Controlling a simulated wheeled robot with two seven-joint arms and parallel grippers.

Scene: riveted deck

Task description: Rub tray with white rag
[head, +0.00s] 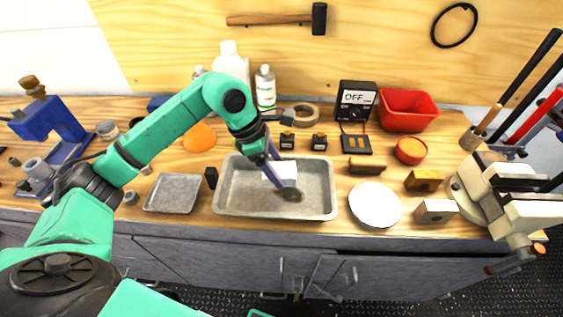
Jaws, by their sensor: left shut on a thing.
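The metal tray (323,207) lies on the wooden workbench in the middle of the head view, with a raised rim. A dark smudge (291,195) shows on its floor, right at the front of my gripper. My left gripper (277,181) reaches down into the tray from the upper left. It is shut on the white rag (287,169), which shows on both sides of the fingers, low over the tray floor. I cannot tell whether the rag touches the floor. My right gripper is not in view.
A smaller grey tray (173,193) lies left of the tray, with a small black block (211,177) between them. A white plate (375,204) is close on the right. Bottles (265,88) and small dark jars (319,142) stand behind. A cream-coloured machine (524,215) is far right.

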